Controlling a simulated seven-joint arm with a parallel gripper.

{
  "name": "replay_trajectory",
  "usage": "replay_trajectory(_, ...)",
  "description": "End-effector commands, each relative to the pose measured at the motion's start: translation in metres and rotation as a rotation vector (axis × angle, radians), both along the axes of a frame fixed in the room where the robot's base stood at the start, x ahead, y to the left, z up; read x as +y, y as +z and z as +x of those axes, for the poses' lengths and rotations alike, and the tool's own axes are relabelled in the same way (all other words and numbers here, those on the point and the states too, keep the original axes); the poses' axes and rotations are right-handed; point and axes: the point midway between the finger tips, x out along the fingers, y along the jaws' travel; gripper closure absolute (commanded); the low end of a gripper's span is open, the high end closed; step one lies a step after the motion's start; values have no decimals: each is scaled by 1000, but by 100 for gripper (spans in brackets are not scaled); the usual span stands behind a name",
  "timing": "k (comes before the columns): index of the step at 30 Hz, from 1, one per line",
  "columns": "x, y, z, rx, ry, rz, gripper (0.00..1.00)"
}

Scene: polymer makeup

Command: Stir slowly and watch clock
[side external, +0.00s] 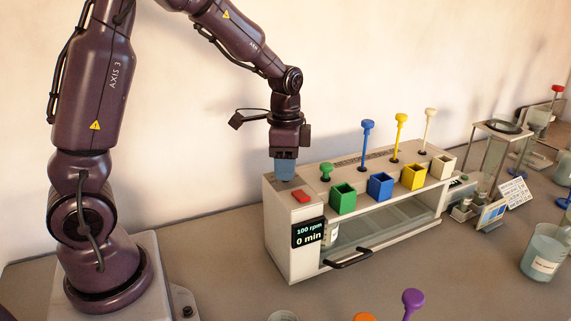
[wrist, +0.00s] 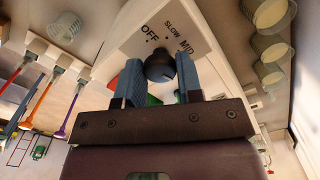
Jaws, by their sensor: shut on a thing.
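My gripper (side external: 285,169) is above the left end of the long beige stirrer box (side external: 292,243). In the wrist view my gripper (wrist: 158,78) is shut on a dark round knob (wrist: 160,66) beside the labels OFF, SLOW and MID. Its pointer setting cannot be made out. In the side external view the fingers hide the knob. The black display (side external: 308,234) on the box front reads 100 rpm and 0 min. A red button (side external: 301,196) sits on top, right of my gripper.
Green (side external: 342,199), blue (side external: 380,186), yellow (side external: 413,177) and cream (side external: 443,166) cups line the box's top front, with coloured-headed rods behind. A black handle (side external: 347,260) juts from the front. A labelled beaker (side external: 545,251) stands at right. Purple (side external: 413,299) and orange rods are in front.

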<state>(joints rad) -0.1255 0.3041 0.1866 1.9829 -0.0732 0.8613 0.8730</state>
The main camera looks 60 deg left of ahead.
Motion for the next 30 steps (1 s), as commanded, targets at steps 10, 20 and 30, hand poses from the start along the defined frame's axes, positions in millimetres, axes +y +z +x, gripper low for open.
replay_trajectory(10,0,1,1,-1,328,1,90)
replay_trajectory(20,0,1,1,-2,642,-1,90)
replay_trajectory(30,0,1,1,-2,965,-1,90)
